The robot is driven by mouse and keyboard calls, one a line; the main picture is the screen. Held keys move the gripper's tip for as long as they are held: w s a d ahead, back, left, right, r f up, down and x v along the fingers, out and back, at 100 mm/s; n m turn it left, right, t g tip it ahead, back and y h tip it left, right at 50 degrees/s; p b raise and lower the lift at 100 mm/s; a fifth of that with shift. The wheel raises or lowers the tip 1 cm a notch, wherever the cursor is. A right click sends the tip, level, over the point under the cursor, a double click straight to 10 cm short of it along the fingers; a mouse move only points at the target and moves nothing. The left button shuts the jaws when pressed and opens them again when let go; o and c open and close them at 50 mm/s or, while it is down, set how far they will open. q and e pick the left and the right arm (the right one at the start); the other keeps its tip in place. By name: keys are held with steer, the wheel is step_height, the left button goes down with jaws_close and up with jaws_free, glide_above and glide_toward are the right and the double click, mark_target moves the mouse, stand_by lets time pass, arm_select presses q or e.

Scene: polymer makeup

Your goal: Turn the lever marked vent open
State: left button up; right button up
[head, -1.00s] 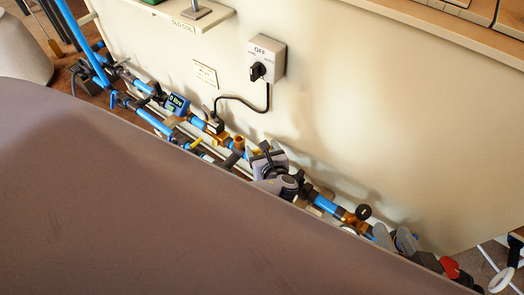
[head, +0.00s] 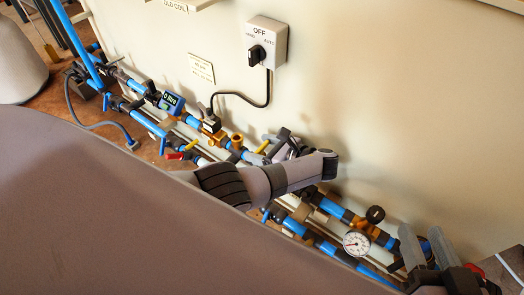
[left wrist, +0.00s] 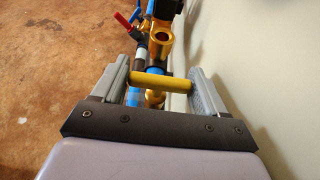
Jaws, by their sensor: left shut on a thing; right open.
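A yellow lever handle (left wrist: 165,83) lies crosswise between the fingers of my left gripper (left wrist: 163,82) in the left wrist view, one finger at each end. In the head view, the yellow handle (head: 262,147) shows at the tips of my left gripper (head: 272,146), over the pipework by the wall. The gripper is shut on this handle. The lever's base is partly hidden, and I can read no vent mark on it. My right gripper (head: 425,248) is open and empty at the lower right, beside the pipe's end.
Blue pipes (head: 330,206) run along the wall, with a pressure gauge (head: 356,243), a blue meter (head: 171,101), a red lever (head: 174,156) and another yellow lever (head: 193,145). A switch box (head: 266,43) reading OFF hangs on the wall, its black cable looping down to the pipes.

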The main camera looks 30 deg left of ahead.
mark_target(262, 146)
arm_select(q)
steer(key=shift+a, duration=0.1)
arm_select(e)
steer(key=shift+d, duration=0.1)
arm_select(q)
steer(key=o, duration=1)
steer(key=shift+r+p, duration=0.55)
steer(key=shift+r, duration=0.05)
step_height(262, 146, up, 6)
steer(key=p, duration=0.5)
steer(key=shift+f, duration=0.15)
step_height(262, 146, up, 13)
steer(key=p, duration=0.9)
arm_select(e)
steer(key=d+g+h, duration=0.1)
steer(key=s+d+g+h, duration=0.1)
steer(key=d+r+h, duration=0.1)
steer(key=shift+s+d+m+g, duration=0.25)
steer(key=shift+s+m+g, duration=0.05)
steer(key=shift+m+g, duration=0.1)
